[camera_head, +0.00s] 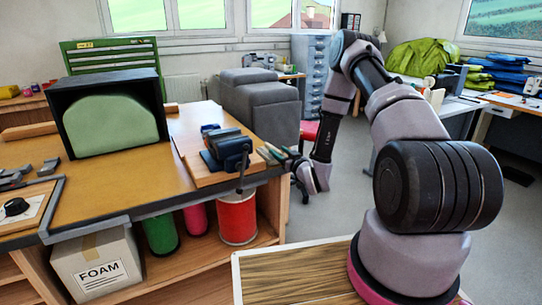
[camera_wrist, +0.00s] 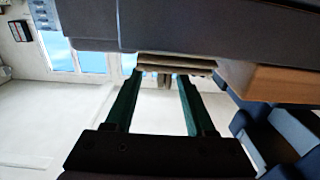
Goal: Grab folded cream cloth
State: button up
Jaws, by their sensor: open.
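The folded cream cloth (camera_wrist: 176,63) shows in the wrist view as a thin layered stack at the far end of my fingers, against a dark grey edge. My gripper (camera_wrist: 160,79) is open, with its two green fingers pointing at the cloth. I cannot tell whether the fingertips touch it; the cloth reaches past the right finger in that view. In the head view my gripper (camera_head: 267,153) is at the right end of the workbench, beside the vise. I cannot make out the cloth clearly there.
The blue-black vise (camera_head: 229,149) stands on a wooden board (camera_head: 190,158) close to my gripper. The workbench (camera_head: 110,190) also bears a black open box (camera_head: 62,118) with a green rounded piece inside. A red spool (camera_head: 237,220) and a foam carton (camera_head: 95,265) sit below.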

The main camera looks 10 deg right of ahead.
aim_at(274, 148)
jog(key=x, duration=0.4)
jog(key=shift+s+a+f, duration=0.15)
jog(key=shift+a+f, duration=0.05)
jog(key=shift+a, duration=0.05)
jog(key=shift+w+a, duration=0.1)
jog(key=shift+w, duration=0.45)
grip_shut()
